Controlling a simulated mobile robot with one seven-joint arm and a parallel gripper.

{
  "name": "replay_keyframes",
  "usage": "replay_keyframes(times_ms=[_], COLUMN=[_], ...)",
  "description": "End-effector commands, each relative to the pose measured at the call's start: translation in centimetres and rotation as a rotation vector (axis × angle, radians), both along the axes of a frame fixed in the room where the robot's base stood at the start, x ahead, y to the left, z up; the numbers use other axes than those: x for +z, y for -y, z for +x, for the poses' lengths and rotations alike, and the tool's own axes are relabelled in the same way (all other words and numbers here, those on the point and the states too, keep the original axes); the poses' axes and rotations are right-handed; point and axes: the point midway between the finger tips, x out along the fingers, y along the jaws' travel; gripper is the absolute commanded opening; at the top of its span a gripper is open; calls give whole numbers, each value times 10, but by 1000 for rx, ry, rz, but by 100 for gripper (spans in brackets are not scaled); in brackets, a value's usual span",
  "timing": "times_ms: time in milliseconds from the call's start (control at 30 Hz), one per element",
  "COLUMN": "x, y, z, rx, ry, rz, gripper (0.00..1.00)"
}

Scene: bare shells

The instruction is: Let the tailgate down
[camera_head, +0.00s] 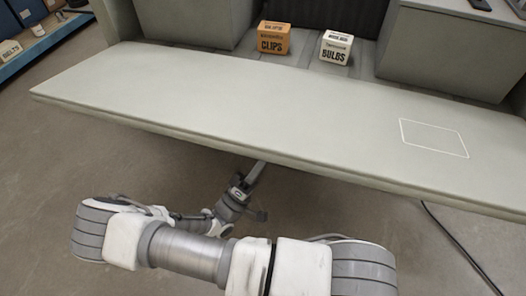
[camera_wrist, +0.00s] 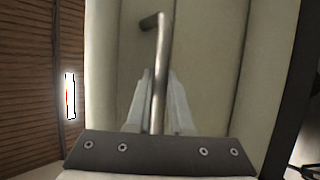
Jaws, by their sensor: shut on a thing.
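The tailgate (camera_head: 250,110) is a wide pale grey-green panel across the head view. It is folded down, flat or nearly so, with its inner face up; its exact angle is hard to judge. My gripper (camera_wrist: 158,100) is shut on a dark bent metal handle (camera_wrist: 164,32), which runs between its two pale fingers in the wrist view. A pale panelled surface (camera_wrist: 206,60) lies behind the handle. In the head view my arm reaches under the tailgate's front edge, which hides the fingertips and handle.
An orange CLIPS box (camera_head: 273,38) and a white BULBS box (camera_head: 336,48) stand on the bed behind the tailgate. A white outlined rectangle (camera_head: 434,123) marks its right part. A blue shelf (camera_head: 38,45) is at far left. A black cable (camera_head: 455,240) lies on the floor.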

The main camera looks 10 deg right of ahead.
Motion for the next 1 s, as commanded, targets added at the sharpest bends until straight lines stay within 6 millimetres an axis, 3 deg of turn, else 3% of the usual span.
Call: replay_keyframes(times_ms=[33, 300, 867, 900, 1000], x=[-14, -33, -35, -35, -35], y=[2, 6, 7, 7, 7], z=[3, 5, 6, 6, 5], rx=[5, 6, 4, 5, 4], ry=[13, 71, 88, 87, 87], rz=[-7, -38, -47, -46, -48], gripper=[0, 0, 0, 27, 45])
